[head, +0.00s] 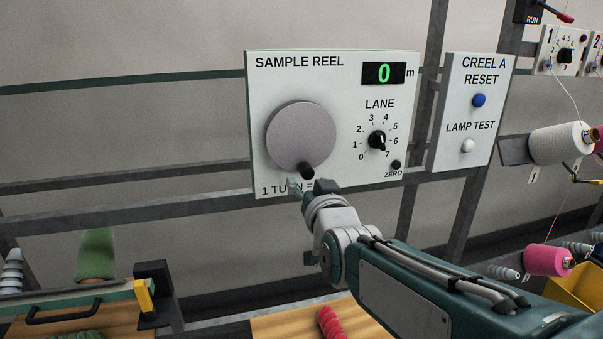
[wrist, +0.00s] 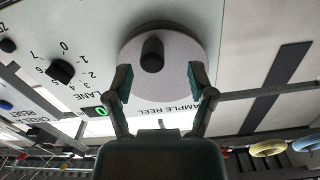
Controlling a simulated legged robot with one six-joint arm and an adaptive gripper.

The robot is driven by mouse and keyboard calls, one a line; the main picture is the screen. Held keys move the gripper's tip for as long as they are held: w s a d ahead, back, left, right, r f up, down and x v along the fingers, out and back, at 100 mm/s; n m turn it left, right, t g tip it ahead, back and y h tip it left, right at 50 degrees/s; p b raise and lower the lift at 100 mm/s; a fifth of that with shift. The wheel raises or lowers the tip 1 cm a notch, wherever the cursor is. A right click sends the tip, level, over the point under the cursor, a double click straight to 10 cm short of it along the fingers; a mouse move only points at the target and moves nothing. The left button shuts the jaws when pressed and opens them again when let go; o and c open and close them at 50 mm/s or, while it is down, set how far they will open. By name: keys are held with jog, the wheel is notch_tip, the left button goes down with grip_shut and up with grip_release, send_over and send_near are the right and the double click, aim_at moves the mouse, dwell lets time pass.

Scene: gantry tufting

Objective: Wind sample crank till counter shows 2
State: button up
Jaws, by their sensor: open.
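The sample reel panel (head: 345,185) is a white plate on a dark frame. Its round grey crank disc (head: 300,132) has a black knob (head: 306,170) at the bottom of its face. The counter (head: 384,74) shows a green 0 m. My gripper (head: 308,187) is just below and in front of the knob in the head view. The wrist view is turned upside down; there my gripper (wrist: 160,84) is open, its fingers spread in front of the disc (wrist: 185,75). The knob (wrist: 152,55) lies ahead, beyond the fingertips, and I see no grip on it.
A lane selector (head: 377,140) and a small black ZERO knob (head: 396,165) are right of the disc. A second panel (head: 474,115) carries a blue button (head: 479,100) and a white lamp-test button (head: 467,146).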

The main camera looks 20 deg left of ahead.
aim_at(313, 175)
jog(key=w, duration=0.3)
jog(key=shift+w+r, duration=0.15)
jog(key=shift+w, duration=0.05)
jog(key=shift+w+a, duration=0.45)
jog(key=shift+a, duration=0.7)
jog(key=shift+d, duration=0.4)
grip_shut()
